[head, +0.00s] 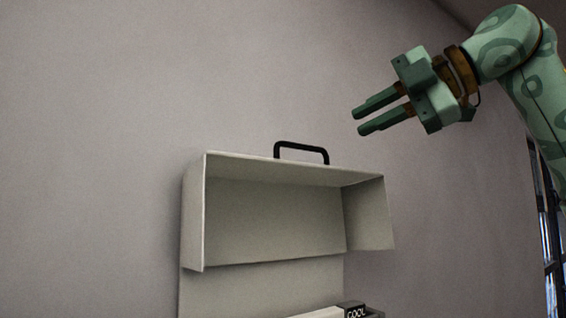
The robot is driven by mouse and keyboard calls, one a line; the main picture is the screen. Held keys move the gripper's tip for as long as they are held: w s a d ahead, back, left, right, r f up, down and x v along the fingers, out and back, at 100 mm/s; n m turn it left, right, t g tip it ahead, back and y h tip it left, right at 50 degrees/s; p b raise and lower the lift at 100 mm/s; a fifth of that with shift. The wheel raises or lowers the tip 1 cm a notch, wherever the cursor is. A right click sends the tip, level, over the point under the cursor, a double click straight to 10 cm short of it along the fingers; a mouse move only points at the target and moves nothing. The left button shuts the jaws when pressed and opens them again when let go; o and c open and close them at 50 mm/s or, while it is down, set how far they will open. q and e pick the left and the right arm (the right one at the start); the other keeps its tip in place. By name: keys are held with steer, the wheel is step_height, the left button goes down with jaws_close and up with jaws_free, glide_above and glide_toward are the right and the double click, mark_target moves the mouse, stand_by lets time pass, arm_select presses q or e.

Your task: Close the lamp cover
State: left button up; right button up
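The lamp cover (275,215) is a pale grey, box-shaped shell in the lower middle of the head view. It is swung up and open, with its hollow inside facing me. A black handle (302,147) stands on its top edge. Below it, part of the lamp body (345,313) with a dark label shows at the bottom edge; the rest is cut off. My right gripper (360,121) is above and to the right of the handle, apart from it. Its two green fingers point left, with a gap between them and nothing held. My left gripper is not in view.
A plain grey wall (110,120) stands behind the lamp and fills most of the view. A dark-framed window or grille (546,230) is at the right edge. The space left of the cover and between the gripper and the handle is clear.

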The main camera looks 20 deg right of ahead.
mark_target(309, 147)
steer(key=p+x, duration=0.1)
steer(key=x, duration=0.3)
steer(key=p+x, duration=0.1)
steer(key=x, duration=0.3)
steer(key=p+x, duration=0.1)
steer(key=x, duration=0.4)
steer(key=shift+s+a, duration=0.1)
steer(key=shift+a, duration=0.3)
steer(key=shift+s+a+p, duration=0.15)
steer(key=shift+s+p, duration=0.2)
steer(key=shift+s, duration=0.05)
steer(key=shift+w+f, duration=0.1)
steer(key=shift+w, duration=0.05)
steer(key=shift+w+a+f, duration=0.1)
steer(key=shift+w+f, duration=0.05)
steer(key=shift+w, duration=0.5)
jaws_close()
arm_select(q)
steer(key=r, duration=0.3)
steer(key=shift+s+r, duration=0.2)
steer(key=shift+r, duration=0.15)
arm_select(e)
steer(key=shift+s, duration=0.2)
